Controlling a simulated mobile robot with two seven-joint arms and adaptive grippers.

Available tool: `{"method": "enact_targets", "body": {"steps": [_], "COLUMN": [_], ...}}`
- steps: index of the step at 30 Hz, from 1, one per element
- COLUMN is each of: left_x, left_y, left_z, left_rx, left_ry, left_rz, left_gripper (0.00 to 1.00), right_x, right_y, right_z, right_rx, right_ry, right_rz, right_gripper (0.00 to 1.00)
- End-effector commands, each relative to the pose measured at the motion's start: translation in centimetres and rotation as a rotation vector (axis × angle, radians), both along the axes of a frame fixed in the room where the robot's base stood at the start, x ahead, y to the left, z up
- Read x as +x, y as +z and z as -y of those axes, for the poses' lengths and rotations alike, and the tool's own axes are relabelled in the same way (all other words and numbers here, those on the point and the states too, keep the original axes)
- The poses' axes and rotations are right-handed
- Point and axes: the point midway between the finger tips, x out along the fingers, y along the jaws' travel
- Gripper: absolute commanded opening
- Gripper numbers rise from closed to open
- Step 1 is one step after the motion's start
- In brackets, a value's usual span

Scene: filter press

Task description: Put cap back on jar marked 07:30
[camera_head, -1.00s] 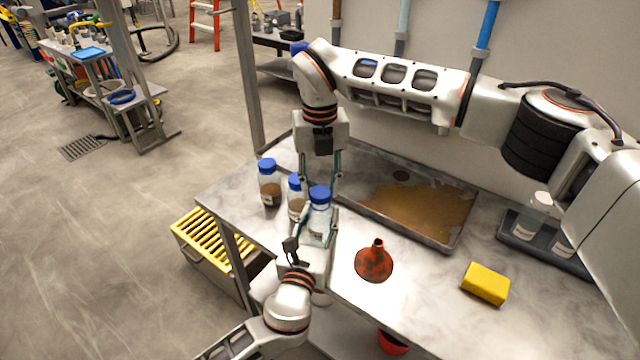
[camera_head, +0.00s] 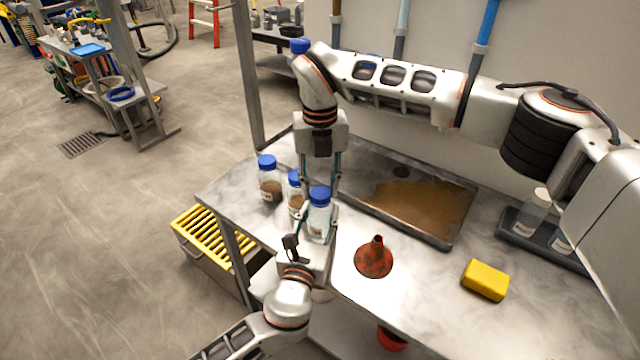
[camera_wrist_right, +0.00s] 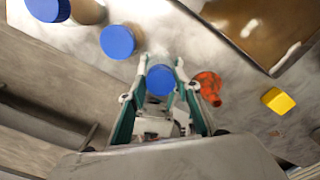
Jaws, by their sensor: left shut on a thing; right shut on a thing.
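Three clear jars with blue caps stand at the left end of the counter. My left gripper (camera_head: 318,242) is shut around the body of the front jar (camera_head: 319,221), which looks upright. My right gripper (camera_head: 320,188) reaches down from above, shut on the blue cap (camera_head: 320,194) of that jar. In the right wrist view this cap (camera_wrist_right: 160,80) sits between the fingers. The cap appears on the jar's mouth; whether it is seated cannot be told. The other capped jars (camera_head: 269,188) (camera_head: 295,203) hold brown material. I cannot read the labels.
A red funnel (camera_head: 374,262) and a yellow sponge (camera_head: 485,281) are on the counter to the right. A dark rack (camera_head: 510,240) with bottles stands farther right.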

Motion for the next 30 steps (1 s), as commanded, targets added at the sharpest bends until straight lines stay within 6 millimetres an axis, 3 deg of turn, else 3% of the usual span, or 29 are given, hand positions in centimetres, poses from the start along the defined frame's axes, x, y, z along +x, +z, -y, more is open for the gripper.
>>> {"method": "enact_targets", "body": {"steps": [5,30], "left_x": [-0.01,0.00], "left_y": [-0.06,-0.09], "left_z": [-0.01,-0.04], "left_rx": [0.000,0.000], "left_ry": [0.000,0.001], "left_rz": [-0.001,-0.002], "left_gripper": [0.00,0.00], "right_x": [0.03,-0.46], "right_y": [0.03,-0.05], "right_z": [0.15,0.44], "right_rx": [0.000,0.001], "right_ry": [-0.248,-1.804], "right_rz": [0.001,0.000], "right_gripper": [0.24,0.24]}}
